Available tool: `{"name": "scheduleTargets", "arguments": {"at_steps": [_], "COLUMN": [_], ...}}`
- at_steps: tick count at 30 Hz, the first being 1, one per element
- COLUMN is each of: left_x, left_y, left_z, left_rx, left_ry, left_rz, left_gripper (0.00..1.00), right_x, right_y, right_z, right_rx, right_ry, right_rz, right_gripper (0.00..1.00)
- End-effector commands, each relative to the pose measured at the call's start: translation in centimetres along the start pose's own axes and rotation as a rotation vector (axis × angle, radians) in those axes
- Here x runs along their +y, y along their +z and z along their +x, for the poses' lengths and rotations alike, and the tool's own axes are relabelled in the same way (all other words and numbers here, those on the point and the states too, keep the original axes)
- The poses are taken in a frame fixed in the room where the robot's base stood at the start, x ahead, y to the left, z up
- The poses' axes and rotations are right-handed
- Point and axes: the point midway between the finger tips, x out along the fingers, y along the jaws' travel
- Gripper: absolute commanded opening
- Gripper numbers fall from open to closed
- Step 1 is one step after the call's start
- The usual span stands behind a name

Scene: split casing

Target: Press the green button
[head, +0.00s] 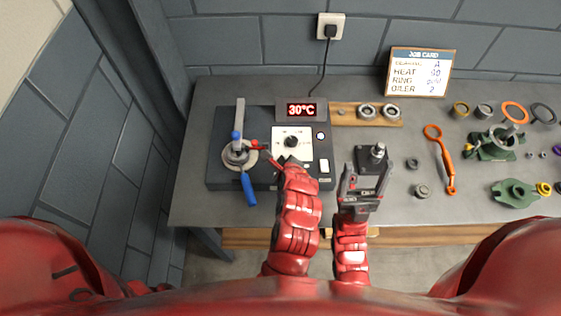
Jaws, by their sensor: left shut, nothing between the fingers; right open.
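The control panel (305,150) is a white plate with a black knob (291,142), set in a dark heater unit. A small round pale button (321,135) and a white switch (324,167) sit at its right side. I cannot make out a green button; the panel's lower part is partly hidden by my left gripper. My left gripper (289,162) is shut and empty, at the panel's lower edge below the knob; contact cannot be told. My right gripper (365,178) is open, at the front of a dark block with a post (376,152), with nothing visibly held.
The heater unit carries a clamp with a blue handle (249,189) and a red-tipped part (256,145). A display (301,110) reads 30°C. A wooden strip (344,114) holds rings. An orange wrench (442,160) and green castings (515,193) lie right. A job card (419,72) stands behind.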

Motion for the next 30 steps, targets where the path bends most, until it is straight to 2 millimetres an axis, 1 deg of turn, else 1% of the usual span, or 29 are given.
{"name": "scheduleTargets", "arguments": {"at_steps": [5,8,24,27,30], "left_x": [0.0,-0.2,-2.5,-2.6,-2.5], "left_y": [0.0,0.2,2.6,2.7,2.6], "left_z": [0.0,-0.2,-3.5,-3.6,-3.5], "left_rx": [0.000,-0.001,-0.002,-0.001,-0.001], "left_ry": [0.000,0.000,-0.001,-0.001,-0.001], "left_rz": [0.000,0.000,0.002,0.001,0.000], "left_gripper": [0.00,0.00,0.00,0.00,0.00], "right_x": [0.0,0.0,0.3,0.3,0.3], "right_y": [0.0,-0.1,-0.9,-1.0,-1.0], "right_z": [0.0,0.4,5.6,6.0,5.8], "right_rx": [0.000,0.000,0.000,0.000,0.000], "right_ry": [0.000,0.000,0.000,0.000,0.000], "right_rz": [0.000,0.000,0.000,0.000,0.000], "right_gripper": [0.77,0.77,0.77,0.77,0.77]}}
